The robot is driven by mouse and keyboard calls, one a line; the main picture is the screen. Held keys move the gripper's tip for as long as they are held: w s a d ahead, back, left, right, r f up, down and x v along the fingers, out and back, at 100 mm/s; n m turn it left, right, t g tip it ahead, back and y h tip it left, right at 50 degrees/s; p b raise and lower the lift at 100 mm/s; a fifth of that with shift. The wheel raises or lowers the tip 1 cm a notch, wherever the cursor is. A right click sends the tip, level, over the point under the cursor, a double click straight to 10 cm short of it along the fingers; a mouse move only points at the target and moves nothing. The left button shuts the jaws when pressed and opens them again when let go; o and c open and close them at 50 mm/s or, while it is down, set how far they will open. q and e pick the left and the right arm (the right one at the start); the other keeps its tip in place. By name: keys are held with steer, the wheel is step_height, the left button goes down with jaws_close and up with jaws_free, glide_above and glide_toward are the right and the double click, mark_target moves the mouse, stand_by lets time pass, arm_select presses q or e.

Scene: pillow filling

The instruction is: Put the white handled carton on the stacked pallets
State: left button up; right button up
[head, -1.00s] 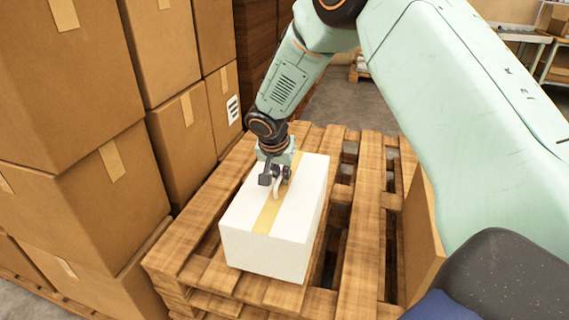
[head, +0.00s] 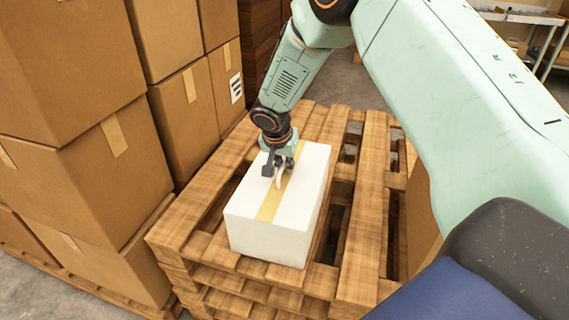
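The white handled carton (head: 268,240) is upright over the top slats of the stacked pallets (head: 360,235), left of their middle. It has a tan tape strip and a white handle on top. Its underside is hidden, so I cannot tell whether it rests fully on the slats or is just above them. My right gripper (head: 279,170) points down at the top of the carton, its dark fingers around the handle and seemingly shut on it. My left gripper is not in view.
Tall stacks of brown cartons (head: 85,175) stand close on the left, on a low pallet. A brown panel or box side (head: 422,225) shows at the right, partly behind my arm. Bare slats lie right of the white carton. A shelf or table (head: 520,18) stands far back.

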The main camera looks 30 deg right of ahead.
steer(key=o, duration=0.3)
steer(key=shift+r, duration=0.1)
steer(key=shift+o, duration=0.2)
steer(key=shift+r, duration=0.15)
steer(key=p+v, duration=0.3)
steer(key=v, duration=0.9)
